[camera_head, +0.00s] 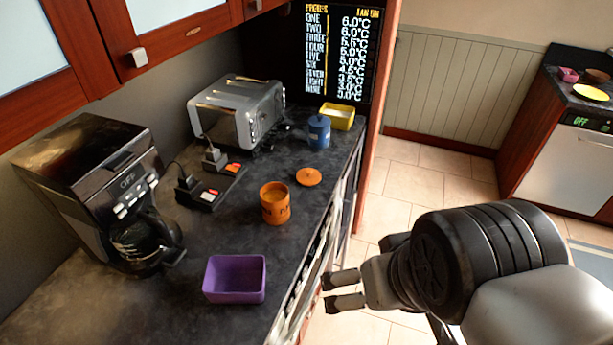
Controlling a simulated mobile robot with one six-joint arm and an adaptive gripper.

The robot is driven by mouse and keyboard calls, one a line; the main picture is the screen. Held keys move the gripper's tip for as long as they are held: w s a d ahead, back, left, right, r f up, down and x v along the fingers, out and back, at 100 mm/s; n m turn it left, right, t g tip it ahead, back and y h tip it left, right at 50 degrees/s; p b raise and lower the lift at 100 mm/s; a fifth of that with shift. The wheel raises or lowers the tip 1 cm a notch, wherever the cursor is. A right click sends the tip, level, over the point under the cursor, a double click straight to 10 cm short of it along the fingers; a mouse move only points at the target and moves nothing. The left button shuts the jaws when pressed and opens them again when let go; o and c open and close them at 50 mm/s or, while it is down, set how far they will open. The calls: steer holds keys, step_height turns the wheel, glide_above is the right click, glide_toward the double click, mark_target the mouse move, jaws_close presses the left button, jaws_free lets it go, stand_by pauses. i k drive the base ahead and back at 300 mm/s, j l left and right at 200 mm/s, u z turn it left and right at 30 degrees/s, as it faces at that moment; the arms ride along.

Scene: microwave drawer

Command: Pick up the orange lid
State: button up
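The orange lid (309,177) is a small round disc with a knob. It lies on the dark countertop near its right edge, just behind and to the right of an orange canister (275,204) with dark lettering. My gripper (327,293) is at the lower middle, beyond the counter's front edge, pointing left. Its two fingers are apart with a gap between them, and nothing is held. The lid is well apart from the gripper, farther back on the counter.
A purple bowl (235,279) stands at the counter's near edge. A coffee maker (103,190), a toaster (237,112) and a power strip (211,188) are to the left. A blue canister (319,131) and yellow bowl (337,117) stand behind the lid. Counter around the lid is clear.

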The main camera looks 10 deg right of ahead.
mark_target(305, 176)
steer(key=i+l+u, duration=0.15)
steer(key=u, duration=0.25)
steer(key=i+l+u, duration=0.15)
steer(key=u, duration=0.2)
steer(key=i+l+u, duration=0.1)
steer(key=l+u, duration=0.3)
steer(key=i+l, duration=0.15)
steer(key=l, duration=0.3)
steer(key=i+l+u, duration=0.15)
steer(key=l, duration=0.3)
steer(key=i+l, duration=0.1)
steer(key=l, duration=0.35)
steer(key=i+l+u, duration=0.1)
steer(key=l, duration=0.35)
steer(key=i+l, duration=0.15)
steer(key=l, duration=0.35)
steer(key=j+u, duration=0.05)
